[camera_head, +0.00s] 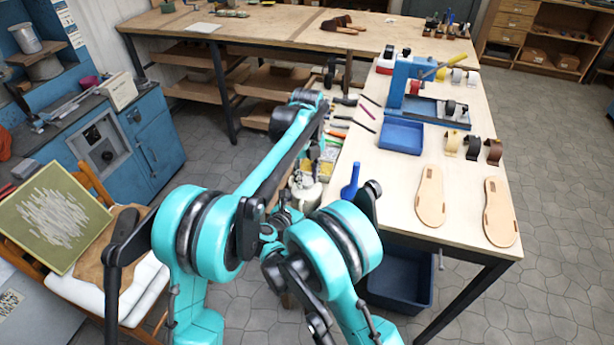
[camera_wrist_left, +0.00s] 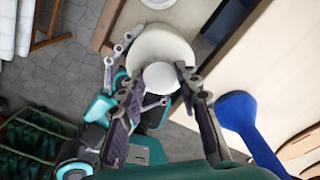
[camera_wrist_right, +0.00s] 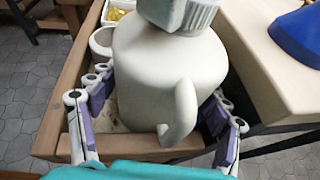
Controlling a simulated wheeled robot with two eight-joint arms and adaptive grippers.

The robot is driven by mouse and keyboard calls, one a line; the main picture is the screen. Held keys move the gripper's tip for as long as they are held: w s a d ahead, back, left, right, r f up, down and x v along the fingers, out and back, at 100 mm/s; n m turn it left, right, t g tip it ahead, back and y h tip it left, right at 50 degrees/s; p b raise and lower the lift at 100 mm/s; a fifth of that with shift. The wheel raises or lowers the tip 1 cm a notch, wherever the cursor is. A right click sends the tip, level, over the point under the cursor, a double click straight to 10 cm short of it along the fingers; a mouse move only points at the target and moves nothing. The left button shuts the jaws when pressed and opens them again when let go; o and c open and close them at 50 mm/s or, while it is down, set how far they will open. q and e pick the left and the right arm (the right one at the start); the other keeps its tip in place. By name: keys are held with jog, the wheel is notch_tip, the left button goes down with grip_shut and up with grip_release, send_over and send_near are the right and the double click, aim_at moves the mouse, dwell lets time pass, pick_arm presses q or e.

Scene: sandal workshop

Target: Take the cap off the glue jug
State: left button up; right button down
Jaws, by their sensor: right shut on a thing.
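The glue jug is a cream-white jug (camera_wrist_right: 150,75) with a loop handle, standing upright in a wooden tray (camera_wrist_right: 70,140). Its ribbed grey-white cap (camera_wrist_right: 180,15) is on top. The jug (camera_head: 306,193) shows partly behind my arms in the head view. My right gripper (camera_wrist_right: 158,98) is shut on the jug body, one finger on each side. In the left wrist view I look down on the round cap (camera_wrist_left: 160,76). My left gripper (camera_wrist_left: 160,84) is open above the jug, with its fingers on either side of the cap. Whether a finger touches it I cannot tell.
A blue tool or bottle (camera_head: 350,182) sits at the near edge of the workbench (camera_head: 390,190), right of the jug. Sandal soles (camera_head: 430,196), a blue tray (camera_head: 401,135) and several hand tools lie on the bench. A container of yellow pieces (camera_wrist_right: 117,14) is beside the jug.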

pick_arm(q)
grip_shut()
jog(key=n, duration=2.2)
jog(key=shift+r, duration=0.1)
jog(key=n, duration=3.2)
jog(key=shift+r, duration=0.2)
